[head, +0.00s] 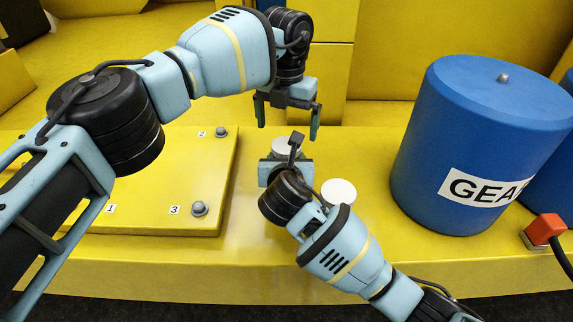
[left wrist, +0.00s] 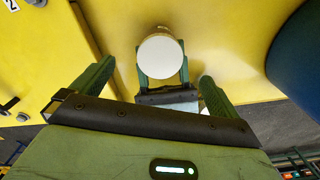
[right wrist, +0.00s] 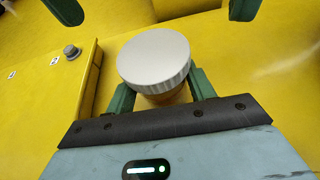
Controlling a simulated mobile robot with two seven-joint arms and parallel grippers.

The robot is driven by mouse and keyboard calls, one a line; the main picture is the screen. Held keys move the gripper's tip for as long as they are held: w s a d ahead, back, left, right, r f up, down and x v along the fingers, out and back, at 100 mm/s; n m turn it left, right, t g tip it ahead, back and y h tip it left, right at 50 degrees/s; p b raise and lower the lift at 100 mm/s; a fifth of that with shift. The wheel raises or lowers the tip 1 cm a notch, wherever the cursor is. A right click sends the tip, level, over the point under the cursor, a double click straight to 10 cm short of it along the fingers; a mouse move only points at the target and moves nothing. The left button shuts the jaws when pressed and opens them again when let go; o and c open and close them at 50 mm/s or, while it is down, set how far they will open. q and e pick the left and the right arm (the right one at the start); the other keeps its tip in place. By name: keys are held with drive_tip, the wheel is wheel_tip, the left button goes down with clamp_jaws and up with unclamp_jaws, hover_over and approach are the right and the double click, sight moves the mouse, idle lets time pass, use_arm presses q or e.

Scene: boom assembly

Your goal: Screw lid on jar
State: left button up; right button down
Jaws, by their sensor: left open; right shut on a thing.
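The jar (right wrist: 166,98) has an amber-brown body, and a white ribbed lid (right wrist: 155,57) sits on its top. I cannot tell how tightly the lid is on. My right gripper (head: 284,158) is shut around the jar's sides below the lid; its green fingers also show in the right wrist view. In the head view the lid (head: 284,145) is partly hidden by my right wrist. My left gripper (head: 288,117) is open and empty, pointing down above the lid and apart from it. The lid lies between and beyond its fingers in the left wrist view (left wrist: 160,56).
Another white disc (head: 338,192) lies on the yellow table near my right wrist. A raised yellow panel (head: 150,190) with numbered studs is at the left. A large blue drum (head: 470,150) and a red button (head: 545,229) stand at the right.

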use_arm(q)
wheel_tip(320, 180, up, 12)
idle(0.6)
use_arm(e)
drive_tip(key=shift+c, duration=2.3)
unclamp_jaws()
drive_tip(key=shift+v, duration=3.9)
